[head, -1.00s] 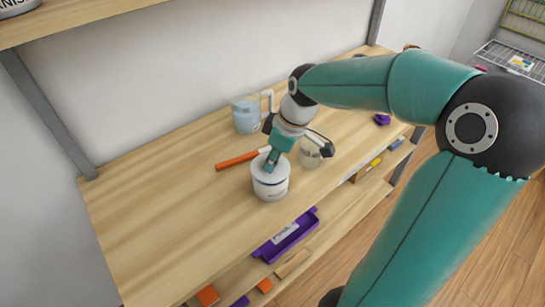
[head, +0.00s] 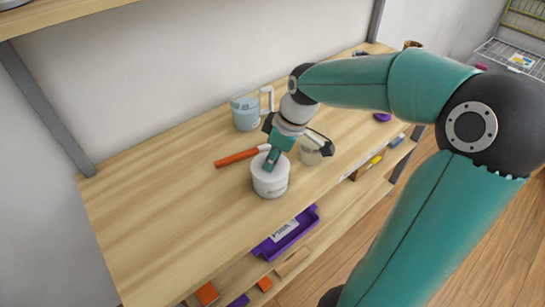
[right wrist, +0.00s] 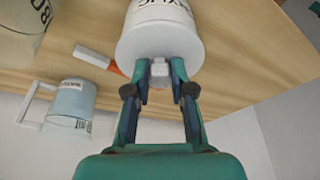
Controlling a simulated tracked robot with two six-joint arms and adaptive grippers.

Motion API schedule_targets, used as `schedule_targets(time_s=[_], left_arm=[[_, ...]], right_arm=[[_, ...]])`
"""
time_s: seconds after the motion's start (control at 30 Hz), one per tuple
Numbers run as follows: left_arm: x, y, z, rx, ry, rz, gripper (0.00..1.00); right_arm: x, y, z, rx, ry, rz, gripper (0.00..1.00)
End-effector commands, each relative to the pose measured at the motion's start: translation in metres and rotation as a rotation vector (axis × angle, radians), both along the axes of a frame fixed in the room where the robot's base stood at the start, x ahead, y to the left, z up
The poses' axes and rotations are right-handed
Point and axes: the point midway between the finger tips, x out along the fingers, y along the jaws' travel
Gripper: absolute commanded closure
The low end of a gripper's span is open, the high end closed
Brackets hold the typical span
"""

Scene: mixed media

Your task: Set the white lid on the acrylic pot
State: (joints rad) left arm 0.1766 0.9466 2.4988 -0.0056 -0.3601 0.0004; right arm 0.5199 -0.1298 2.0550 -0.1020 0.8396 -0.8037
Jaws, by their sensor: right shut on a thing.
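The white acrylic pot (head: 271,188) stands upright near the front edge of the wooden shelf. The white lid (head: 258,169) is on top of it, and no clear gap shows between them. My right gripper (head: 270,164) comes down from above and is shut on the lid's knob. In the right wrist view my fingers (right wrist: 160,75) pinch the pale knob of the lid (right wrist: 160,42), with the lettered pot (right wrist: 158,10) directly behind it. My left gripper is not in view.
A brush with an orange handle (head: 236,159) lies just left of the pot. A blue-tinted jug (head: 245,113) stands behind it. A pale jar (head: 310,155) is close on the right, partly behind my gripper. A purple tray (head: 286,238) sits on the level below. The left shelf surface is clear.

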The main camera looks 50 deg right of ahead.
Motion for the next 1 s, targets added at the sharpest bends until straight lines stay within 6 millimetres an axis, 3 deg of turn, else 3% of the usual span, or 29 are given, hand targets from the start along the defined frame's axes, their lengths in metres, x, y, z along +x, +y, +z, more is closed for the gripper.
schedule_targets(time_s=[0.17, 0.2, 0.33, 0.57, 0.63, 1.0], left_arm=[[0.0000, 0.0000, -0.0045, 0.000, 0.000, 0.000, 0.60], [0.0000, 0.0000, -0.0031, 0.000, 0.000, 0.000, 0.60], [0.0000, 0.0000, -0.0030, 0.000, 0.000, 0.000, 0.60], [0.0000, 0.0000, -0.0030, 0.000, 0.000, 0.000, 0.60], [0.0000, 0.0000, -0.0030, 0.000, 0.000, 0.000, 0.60], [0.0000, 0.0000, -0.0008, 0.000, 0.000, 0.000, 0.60]], right_arm=[[0.0000, 0.0000, -0.0048, 0.000, 0.000, 0.000, 1.00], [0.0000, 0.0000, -0.0034, 0.000, 0.000, 0.000, 0.71], [0.0000, 0.0000, -0.0034, 0.000, 0.000, 0.000, 0.49], [0.0000, 0.0000, -0.0033, 0.000, 0.000, 0.000, 0.48], [0.0000, 0.0000, -0.0034, 0.000, 0.000, 0.000, 0.56], [-0.0005, -0.0003, -0.0001, 0.000, 0.000, 0.000, 0.56]])
